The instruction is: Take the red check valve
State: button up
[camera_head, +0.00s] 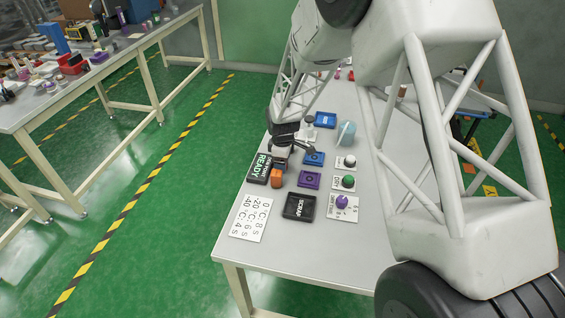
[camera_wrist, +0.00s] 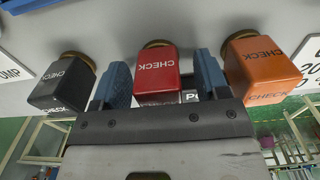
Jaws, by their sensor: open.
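The red check valve (camera_wrist: 157,76), a red block marked CHECK with a brass-coloured end, is in the middle of the wrist view. My gripper (camera_wrist: 162,64) is open, with one blue finger on each side of the red valve; I cannot tell whether either finger touches it. A black check valve (camera_wrist: 62,84) is left of the fingers and an orange check valve (camera_wrist: 261,68) is right of them. In the head view, my gripper (camera_head: 292,143) is low over the table, behind the orange valve (camera_head: 277,178). I cannot make out the red valve there.
On the table (camera_head: 285,250) are a black READY sign (camera_head: 260,168), a black SCRAP tray (camera_head: 299,207), a purple pad (camera_head: 309,179), a blue pad (camera_head: 314,158) and several knobbed plates on the right. The table's front is clear.

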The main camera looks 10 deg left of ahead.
dwell(0.5)
jog(key=c, duration=1)
jog(key=shift+c, duration=0.2)
jog(key=shift+r, duration=4.95)
